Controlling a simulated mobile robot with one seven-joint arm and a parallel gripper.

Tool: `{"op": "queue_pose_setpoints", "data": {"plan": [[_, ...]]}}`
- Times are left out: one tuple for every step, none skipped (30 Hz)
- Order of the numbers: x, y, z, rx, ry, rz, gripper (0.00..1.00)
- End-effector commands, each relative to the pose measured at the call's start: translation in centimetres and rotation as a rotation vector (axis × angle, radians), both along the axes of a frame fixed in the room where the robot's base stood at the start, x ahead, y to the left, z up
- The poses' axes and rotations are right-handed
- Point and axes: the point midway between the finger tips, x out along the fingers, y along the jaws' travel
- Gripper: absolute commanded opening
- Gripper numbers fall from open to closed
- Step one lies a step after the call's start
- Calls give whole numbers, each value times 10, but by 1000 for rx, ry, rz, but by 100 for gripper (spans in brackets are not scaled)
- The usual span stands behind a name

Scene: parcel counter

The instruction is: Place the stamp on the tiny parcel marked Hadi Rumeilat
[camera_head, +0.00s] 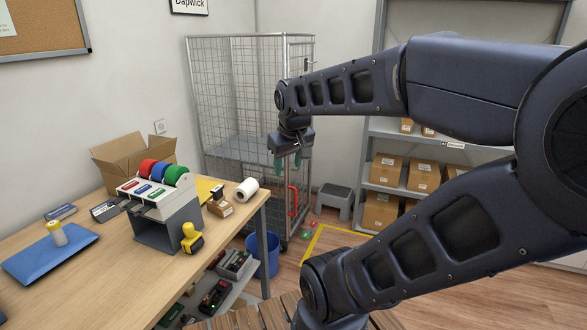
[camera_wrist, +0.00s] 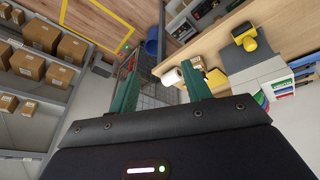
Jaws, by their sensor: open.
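A tiny brown parcel (camera_head: 220,208) with a white label sits near the counter's far right end; its name is too small to read. A small dark and yellowish item (camera_head: 217,192) shows at the parcel's back edge; I cannot tell whether it is the stamp or whether it rests on the parcel. The parcel also shows in the wrist view (camera_wrist: 217,80). My gripper (camera_head: 291,163) is open and empty, in the air beyond the counter's right end, apart from the parcel. Its two green fingers (camera_wrist: 160,88) are spread in the wrist view.
A white roll (camera_head: 247,190) lies beside the parcel. A tape-roll dispenser (camera_head: 166,232), a yellow hand-held tool (camera_head: 192,238) and an open carton (camera_head: 130,160) stand nearby on the counter (camera_head: 118,287). A wire cage (camera_head: 240,100) stands behind; shelves with boxes (camera_head: 423,176) are at right.

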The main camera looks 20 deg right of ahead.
Motion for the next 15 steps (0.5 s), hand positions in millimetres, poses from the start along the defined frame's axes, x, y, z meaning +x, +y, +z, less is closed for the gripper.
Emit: {"op": "queue_pose_setpoints", "data": {"plan": [[-10,-2,-1,28,-11,-45,48],[-14,-2,-1,44,-16,-70,48],[-18,-3,-2,64,-21,-98,48],[-21,-3,-3,75,-24,-115,48],[-24,-3,-3,84,-27,-129,48],[-26,-3,-4,94,-29,-144,48],[-27,-3,-4,99,-30,-151,48],[-28,-3,-4,103,-31,-157,48],[-29,-3,-4,106,-31,-163,48],[-29,-3,-4,107,-31,-164,48],[-29,-3,-4,108,-31,-165,48],[-29,-3,-4,107,-31,-164,48],[-29,-3,-4,107,-31,-164,48],[-29,-3,-4,107,-31,-163,48],[-29,-3,-4,107,-31,-163,48]]}}
